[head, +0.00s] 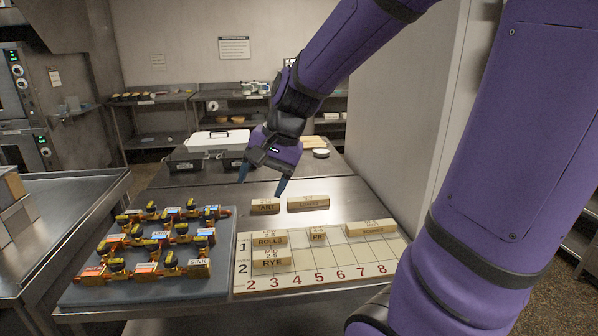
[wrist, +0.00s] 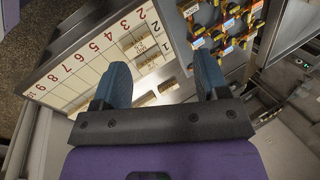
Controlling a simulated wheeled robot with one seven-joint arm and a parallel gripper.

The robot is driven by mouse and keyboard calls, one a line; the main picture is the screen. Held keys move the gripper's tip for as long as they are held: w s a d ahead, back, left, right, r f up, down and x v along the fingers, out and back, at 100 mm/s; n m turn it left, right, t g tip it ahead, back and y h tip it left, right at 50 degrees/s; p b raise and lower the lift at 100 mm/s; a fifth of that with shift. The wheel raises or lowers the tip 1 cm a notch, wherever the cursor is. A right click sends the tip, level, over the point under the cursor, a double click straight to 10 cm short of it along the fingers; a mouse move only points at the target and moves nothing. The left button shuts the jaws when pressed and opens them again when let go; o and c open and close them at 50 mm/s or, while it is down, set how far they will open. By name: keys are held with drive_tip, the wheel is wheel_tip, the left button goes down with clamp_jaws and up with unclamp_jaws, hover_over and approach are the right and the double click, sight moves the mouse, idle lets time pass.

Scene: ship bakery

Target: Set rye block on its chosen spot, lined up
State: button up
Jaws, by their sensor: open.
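The rye block (head: 271,262), a pale wooden block with a printed label, lies flat on the white numbered board (head: 345,278). It is in row 2 near the left side, above the numbers 2 and 3 and just in front of the rolls block (head: 269,241). It looks roughly parallel to the row, but exact alignment cannot be told. My gripper (head: 262,184) is open and empty above the steel table, behind the board and clear of the rye block. In the wrist view, its two blue fingers (wrist: 163,83) are spread with nothing between them.
A tart block (head: 265,206) and one more block (head: 308,203) lie on the table behind the board. A grey panel of valves (head: 140,292) stands left of the board.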

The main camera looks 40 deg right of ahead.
drive_tip(key=s+a+r+n+t+h, duration=0.1)
drive_tip(key=s+r+n, duration=0.2)
drive_tip(key=s, duration=0.3)
drive_tip(key=s+a+r+n+t+h, duration=0.1)
drive_tip(key=s+r+n+h, duration=0.1)
drive_tip(key=s+r+n, duration=0.2)
drive_tip(key=s+n, duration=0.2)
drive_tip(key=s, duration=0.1)
drive_tip(key=shift+s+a, duration=0.15)
drive_tip(key=shift+a, duration=0.2)
